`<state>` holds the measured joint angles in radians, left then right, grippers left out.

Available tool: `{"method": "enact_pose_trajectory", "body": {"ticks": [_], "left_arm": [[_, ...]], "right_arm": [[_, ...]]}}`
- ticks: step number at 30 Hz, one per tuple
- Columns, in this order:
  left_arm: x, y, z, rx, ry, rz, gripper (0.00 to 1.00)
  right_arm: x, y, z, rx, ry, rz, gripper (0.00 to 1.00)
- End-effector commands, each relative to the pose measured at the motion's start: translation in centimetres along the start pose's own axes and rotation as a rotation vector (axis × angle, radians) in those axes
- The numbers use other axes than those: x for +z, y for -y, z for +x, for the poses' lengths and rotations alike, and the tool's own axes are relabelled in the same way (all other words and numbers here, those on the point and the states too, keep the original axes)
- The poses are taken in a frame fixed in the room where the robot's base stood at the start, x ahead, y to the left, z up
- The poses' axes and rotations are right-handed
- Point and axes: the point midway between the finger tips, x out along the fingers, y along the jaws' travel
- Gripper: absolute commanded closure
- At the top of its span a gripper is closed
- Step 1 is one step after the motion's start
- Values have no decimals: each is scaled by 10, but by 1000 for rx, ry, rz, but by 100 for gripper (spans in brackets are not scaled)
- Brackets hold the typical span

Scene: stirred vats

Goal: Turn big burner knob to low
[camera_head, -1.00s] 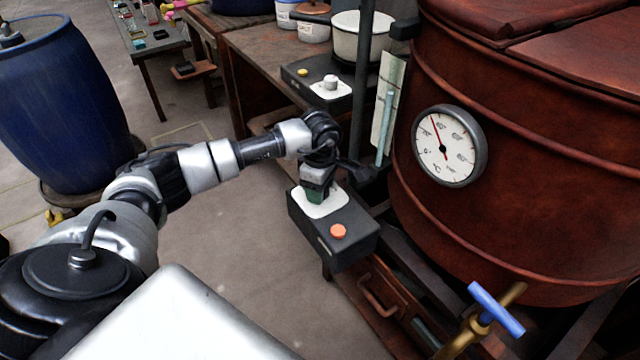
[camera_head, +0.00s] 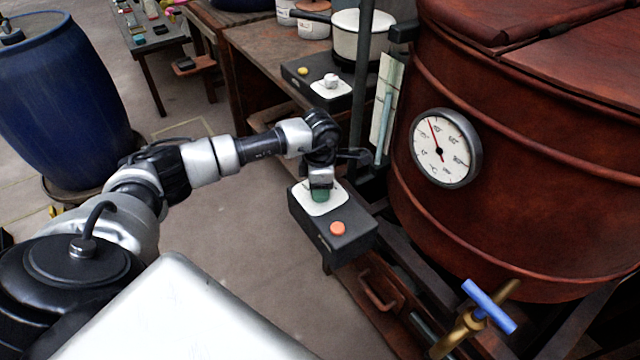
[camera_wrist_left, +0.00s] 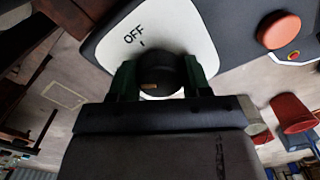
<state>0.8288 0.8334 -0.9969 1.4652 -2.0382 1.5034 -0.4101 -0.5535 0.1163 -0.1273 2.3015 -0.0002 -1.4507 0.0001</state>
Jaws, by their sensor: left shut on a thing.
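The big burner control box (camera_head: 340,238) is dark with a white dial plate (camera_head: 313,208) and an orange button (camera_head: 338,228). My left gripper (camera_head: 320,192) is over the dial plate, its green fingertips at the plate. In the left wrist view, the left gripper (camera_wrist_left: 159,80) is shut on a dark round knob (camera_wrist_left: 160,74), with a green finger on each side. The word OFF and a small tick show on the white plate just beyond the knob. Other marks on the plate are hidden. The right gripper is in neither view.
A large red-brown vat (camera_head: 540,180) with a round gauge (camera_head: 446,148) stands close on the right. A blue-handled tap (camera_head: 490,306) is at lower right.

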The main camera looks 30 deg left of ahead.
Motion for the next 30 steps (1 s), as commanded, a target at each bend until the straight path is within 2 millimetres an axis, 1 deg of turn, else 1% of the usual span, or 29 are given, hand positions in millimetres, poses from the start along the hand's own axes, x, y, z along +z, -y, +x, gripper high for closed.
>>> {"method": "enact_pose_trajectory", "body": {"ticks": [9,10,14,15,21,24,27,29,30], "left_arm": [[0,-1,-1,3,2,-1,75],[0,-1,-1,3,2,-1,49],[0,-1,-1,2,1,-1,29],[0,-1,-1,2,1,-1,26],[0,0,0,1,0,0,26],[0,0,-3,1,1,0,26],[0,-1,-14,2,1,-1,26],[0,-1,-24,3,2,-1,26],[0,-1,-33,4,3,0,26]], "right_arm": [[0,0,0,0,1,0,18],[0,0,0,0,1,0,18],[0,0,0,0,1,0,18],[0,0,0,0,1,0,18],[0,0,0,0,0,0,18],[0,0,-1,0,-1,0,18],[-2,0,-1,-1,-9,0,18],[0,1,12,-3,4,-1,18],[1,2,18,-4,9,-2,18]]}}
